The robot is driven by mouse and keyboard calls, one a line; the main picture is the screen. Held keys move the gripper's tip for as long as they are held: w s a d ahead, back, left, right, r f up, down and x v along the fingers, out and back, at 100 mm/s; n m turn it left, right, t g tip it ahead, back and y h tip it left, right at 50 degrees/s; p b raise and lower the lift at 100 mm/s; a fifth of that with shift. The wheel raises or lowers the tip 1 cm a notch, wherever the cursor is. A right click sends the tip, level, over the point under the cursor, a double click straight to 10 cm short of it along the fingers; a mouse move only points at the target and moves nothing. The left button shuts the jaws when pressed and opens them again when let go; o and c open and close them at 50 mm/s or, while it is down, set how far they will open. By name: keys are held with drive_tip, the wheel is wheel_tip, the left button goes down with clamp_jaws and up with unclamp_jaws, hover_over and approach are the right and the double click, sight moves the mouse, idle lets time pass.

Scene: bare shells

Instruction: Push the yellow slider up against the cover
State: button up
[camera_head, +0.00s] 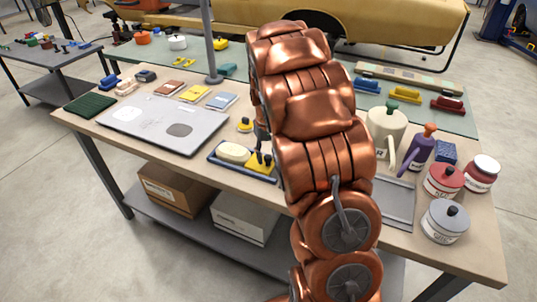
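A yellow block with dark upright parts on it (260,166), which looks like the yellow slider, sits at the right end of a shallow dark-blue tray (224,161) on the workbench. A cream oval piece (234,152) lies to its left in the same tray; I cannot tell whether it is the cover or whether they touch. My copper arm stands in front of the bench and hides the area just right of the tray. A dark part of my gripper (262,133) shows at the arm's left edge, above the yellow block. Its fingertips are mostly hidden.
A small yellow piece with a dark knob (245,125) stands behind the tray. A grey board (147,130) lies to the left. A cream pitcher (385,125), purple bottle (420,148) and several lidded jars (444,181) stand right of my arm. A grey post (210,45) rises behind.

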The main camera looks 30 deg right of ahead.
sight(268, 156)
drive_tip(key=shift+o, duration=0.7)
drive_tip(key=shift+r, duration=0.1)
drive_tip(key=shift+d+r, duration=0.1)
drive_tip(key=shift+r, duration=0.25)
wheel_tip(268, 156, up, 11)
